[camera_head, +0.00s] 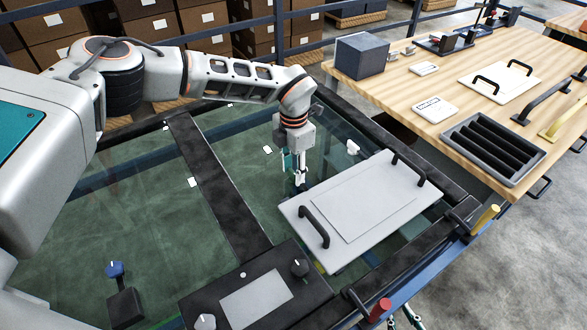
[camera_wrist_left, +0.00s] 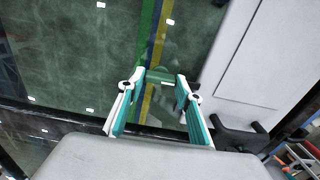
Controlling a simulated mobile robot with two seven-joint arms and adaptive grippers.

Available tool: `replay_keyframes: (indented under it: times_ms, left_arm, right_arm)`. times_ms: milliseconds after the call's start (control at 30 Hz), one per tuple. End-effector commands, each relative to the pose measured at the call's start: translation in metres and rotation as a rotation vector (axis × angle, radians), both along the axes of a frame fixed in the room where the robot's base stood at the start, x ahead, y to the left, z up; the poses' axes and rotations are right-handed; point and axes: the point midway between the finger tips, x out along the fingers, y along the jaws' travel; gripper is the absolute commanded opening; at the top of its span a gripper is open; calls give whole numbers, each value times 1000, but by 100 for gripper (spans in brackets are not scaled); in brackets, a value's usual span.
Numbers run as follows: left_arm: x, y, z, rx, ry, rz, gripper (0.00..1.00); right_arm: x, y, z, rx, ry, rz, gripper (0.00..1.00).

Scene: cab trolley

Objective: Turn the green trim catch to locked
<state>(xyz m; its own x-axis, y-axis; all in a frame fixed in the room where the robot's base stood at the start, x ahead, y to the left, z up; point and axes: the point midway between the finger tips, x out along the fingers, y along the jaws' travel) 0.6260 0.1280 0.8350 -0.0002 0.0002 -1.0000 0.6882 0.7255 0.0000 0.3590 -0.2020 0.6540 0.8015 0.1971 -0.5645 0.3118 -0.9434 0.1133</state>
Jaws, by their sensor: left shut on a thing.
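My left gripper (camera_head: 300,180) points down over the dark glass-topped panel, just left of the pale cover plate. In the left wrist view its fingers (camera_wrist_left: 161,84) close from both sides on a small green piece (camera_wrist_left: 160,76), which appears to be the green trim catch. The fingers mostly cover the catch in the head view, and its exact angle is hard to read. Small white-and-teal parts at the bottom edge of the head view look like my right gripper (camera_head: 405,316). They are too cut off to show whether it is open.
The pale plate (camera_head: 300,209) has two black handles and lies close right of my left gripper. A black console (camera_head: 318,288) with knobs, a blue knob (camera_head: 115,269) and a red knob (camera_head: 379,306) stand nearer. A wooden bench (camera_head: 440,78) is at the right.

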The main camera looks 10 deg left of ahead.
Motion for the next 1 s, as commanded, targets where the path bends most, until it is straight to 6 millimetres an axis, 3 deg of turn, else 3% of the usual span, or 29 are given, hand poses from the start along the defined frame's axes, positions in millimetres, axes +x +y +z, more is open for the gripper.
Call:
replay_keyframes:
  times_ms: [600, 633, 667, 1000]
  left_arm:
    - [0, 0, 0, 0, -1, -42, 13]
    - [0, 0, 0, 0, -1, -42, 42]
    - [0, 0, 0, 0, -1, -41, 50]
    - [0, 0, 1, -1, -1, -39, 51]
  right_arm:
    - [1, 0, 3, 1, -4, 0, 25]
    - [1, 0, 3, 1, -5, 0, 25]
    - [2, 0, 3, 1, -6, 0, 25]
    - [1, -1, 2, -1, -3, 1, 25]
